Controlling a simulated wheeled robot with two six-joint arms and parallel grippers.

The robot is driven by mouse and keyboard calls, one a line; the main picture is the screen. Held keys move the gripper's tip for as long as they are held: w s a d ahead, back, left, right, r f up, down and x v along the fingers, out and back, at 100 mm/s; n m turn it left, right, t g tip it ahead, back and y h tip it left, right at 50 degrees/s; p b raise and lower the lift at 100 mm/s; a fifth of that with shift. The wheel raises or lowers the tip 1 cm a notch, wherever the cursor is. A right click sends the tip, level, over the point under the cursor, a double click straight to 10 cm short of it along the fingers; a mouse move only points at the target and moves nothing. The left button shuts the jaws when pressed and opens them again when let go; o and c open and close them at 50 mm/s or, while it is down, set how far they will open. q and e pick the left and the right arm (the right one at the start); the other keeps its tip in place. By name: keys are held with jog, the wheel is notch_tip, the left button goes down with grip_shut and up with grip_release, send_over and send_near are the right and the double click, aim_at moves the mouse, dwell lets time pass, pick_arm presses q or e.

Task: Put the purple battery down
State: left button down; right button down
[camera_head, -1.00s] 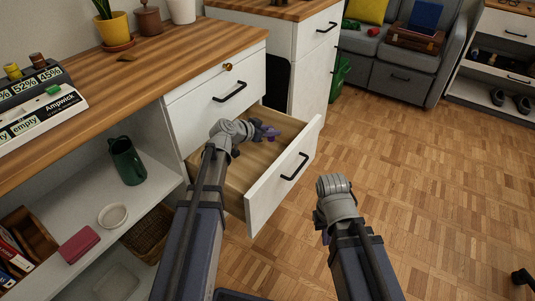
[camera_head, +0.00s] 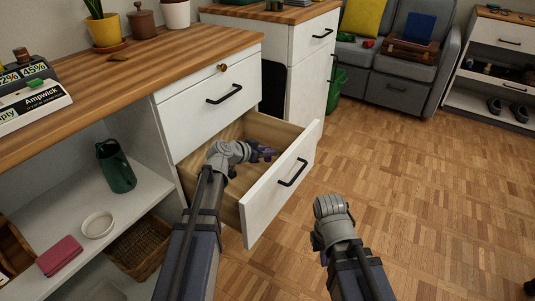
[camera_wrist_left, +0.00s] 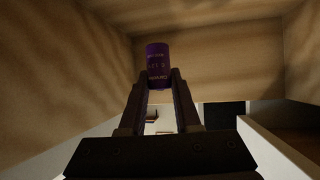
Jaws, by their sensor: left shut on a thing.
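The purple battery (camera_wrist_left: 158,62) stands out from the fingertips of my left gripper (camera_wrist_left: 160,80) in the left wrist view, with printed lettering on its side. My left gripper is shut on it. In the head view my left gripper (camera_head: 262,152) is over the inside of the open drawer (camera_head: 272,203), and the battery there is small and hard to separate from the fingers. The wrist view shows wooden drawer walls around the battery; I cannot tell whether it touches the drawer floor. My right arm's wrist (camera_head: 331,215) is right of the drawer; its fingers are hidden.
The wooden desk top (camera_head: 150,65) is above the drawer. A wicker basket (camera_head: 140,247) stands below. The parquet floor (camera_head: 420,190) at right is clear.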

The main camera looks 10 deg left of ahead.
pick_arm(q)
jog(key=shift+f+b, duration=0.55)
jog(key=shift+b, duration=0.05)
jog(key=c, duration=0.6)
grip_release()
jog(key=shift+r, duration=0.1)
jog(key=shift+r+p, duration=0.5)
jog(key=shift+p, duration=0.15)
jog(key=p+v, duration=0.3)
jog(key=v, duration=0.4)
jog(key=shift+s+a+r, duration=0.1)
jog(key=shift+s+a, duration=0.1)
